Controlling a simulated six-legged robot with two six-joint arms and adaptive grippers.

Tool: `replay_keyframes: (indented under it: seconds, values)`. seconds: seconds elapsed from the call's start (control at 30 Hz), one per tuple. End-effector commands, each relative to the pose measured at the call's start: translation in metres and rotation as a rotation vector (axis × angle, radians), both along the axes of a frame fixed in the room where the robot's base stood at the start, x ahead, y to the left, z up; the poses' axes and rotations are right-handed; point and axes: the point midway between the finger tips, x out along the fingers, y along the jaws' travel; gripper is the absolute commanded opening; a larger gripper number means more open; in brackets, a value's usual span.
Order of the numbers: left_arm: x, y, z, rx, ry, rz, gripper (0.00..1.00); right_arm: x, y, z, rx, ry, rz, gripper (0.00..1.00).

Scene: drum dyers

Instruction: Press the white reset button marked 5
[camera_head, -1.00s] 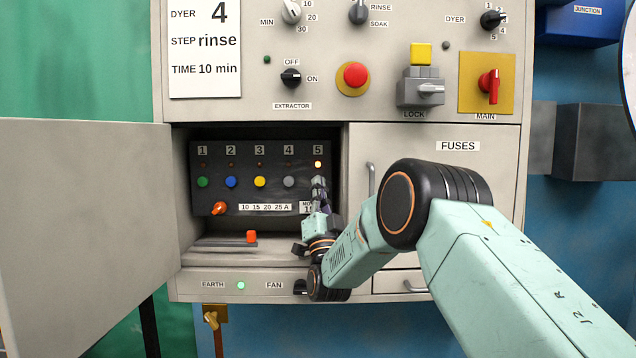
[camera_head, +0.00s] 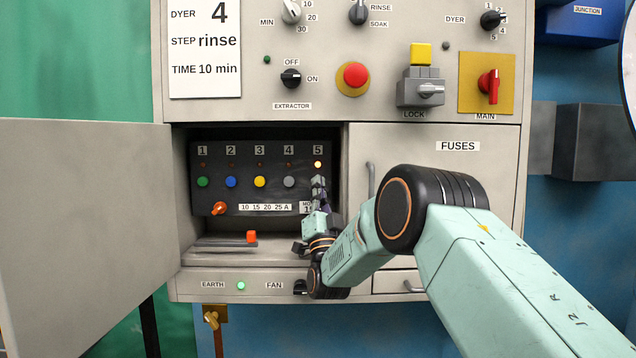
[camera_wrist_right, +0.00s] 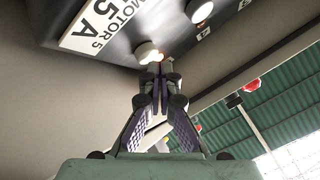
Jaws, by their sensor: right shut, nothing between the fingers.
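The white button 5 shows in the right wrist view (camera_wrist_right: 148,53) as a round pale cap on the dark panel (camera_head: 258,196). In the head view my fingers cover it, below the number 5 plate (camera_head: 318,150) and a glowing lamp (camera_head: 318,165). My right gripper (camera_wrist_right: 157,68) is shut and empty, its fingertips at the edge of the button. I cannot tell whether they touch it. In the head view the right gripper (camera_head: 318,183) reaches into the open compartment from the lower right. My left gripper is not in view.
Green (camera_head: 202,182), blue (camera_head: 231,182), yellow (camera_head: 260,181) and grey (camera_head: 289,181) buttons line up left of button 5. The open door (camera_head: 85,220) stands to the left, the fuses door (camera_head: 450,150) to the right. An orange-knobbed piece (camera_head: 251,237) lies on the compartment floor.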

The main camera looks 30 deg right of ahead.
Motion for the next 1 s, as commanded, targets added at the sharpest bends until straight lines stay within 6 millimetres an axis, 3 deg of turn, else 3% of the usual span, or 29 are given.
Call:
replay_keyframes:
  seconds: [1.0]
  values:
    - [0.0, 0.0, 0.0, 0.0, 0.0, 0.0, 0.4, 0.008, -0.0047, 0.0004, 0.0, -0.001, 0.0, 0.0]
